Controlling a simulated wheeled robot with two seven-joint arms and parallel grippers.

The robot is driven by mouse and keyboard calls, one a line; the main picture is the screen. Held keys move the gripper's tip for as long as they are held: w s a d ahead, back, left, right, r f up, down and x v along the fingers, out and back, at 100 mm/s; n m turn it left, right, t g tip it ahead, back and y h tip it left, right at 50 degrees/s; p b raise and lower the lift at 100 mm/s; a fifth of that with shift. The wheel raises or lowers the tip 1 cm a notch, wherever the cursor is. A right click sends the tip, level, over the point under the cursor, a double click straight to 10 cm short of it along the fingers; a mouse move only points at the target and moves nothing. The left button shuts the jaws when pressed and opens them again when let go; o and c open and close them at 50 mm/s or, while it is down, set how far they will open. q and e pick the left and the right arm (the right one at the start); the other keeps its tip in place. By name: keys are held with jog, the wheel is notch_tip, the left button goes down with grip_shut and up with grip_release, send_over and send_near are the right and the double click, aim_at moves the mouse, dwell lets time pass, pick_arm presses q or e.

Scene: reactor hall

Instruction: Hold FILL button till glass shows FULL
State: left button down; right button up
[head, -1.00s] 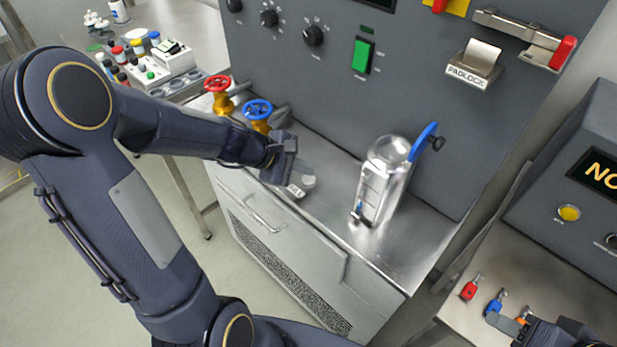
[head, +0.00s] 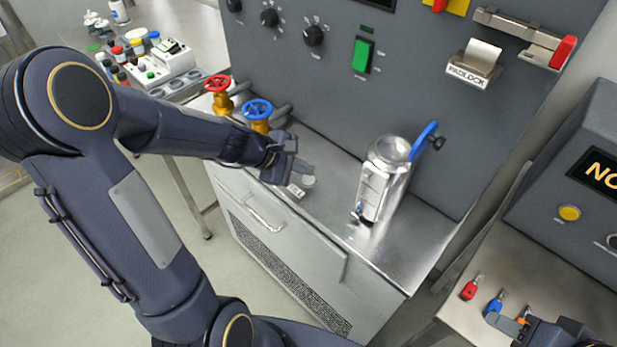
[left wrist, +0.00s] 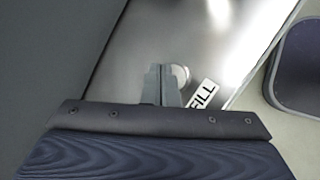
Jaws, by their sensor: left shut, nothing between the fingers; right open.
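The FILL button (head: 308,181) is a pale round cap on the steel counter, beside its white label (head: 295,191). My left gripper (head: 300,170) is shut and empty, with its fingertips at the button. In the left wrist view, the shut fingers (left wrist: 162,84) overlap the edge of the button (left wrist: 181,75), with the FILL label (left wrist: 203,95) to the right. I cannot tell whether the button is pressed down. The glass (head: 383,182) stands upright on the counter, with faint marks on its side; I can read no FULL. My right gripper (head: 508,322) is open at the lower right.
Red (head: 218,84) and blue (head: 258,110) valve wheels stand behind my left gripper. A grey panel with knobs and a green switch (head: 361,56) rises behind the counter. Red (head: 470,288) and blue (head: 494,303) tagged items lie near my right gripper.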

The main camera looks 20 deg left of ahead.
aim_at(304, 180)
pick_arm(q)
jog(key=shift+f+b, duration=0.3)
jog(key=shift+f, duration=0.05)
jog(key=shift+f+b, duration=0.4)
jog(key=shift+b, duration=0.05)
dwell(0.4)
dwell(4.2)
jog(key=shift+r+p, duration=0.75)
jog(key=shift+r, duration=0.05)
notch_tip(304, 180, up, 5)
jog(key=p, duration=0.4)
jog(key=shift+r+p, duration=0.1)
jog(key=shift+p, duration=0.2)
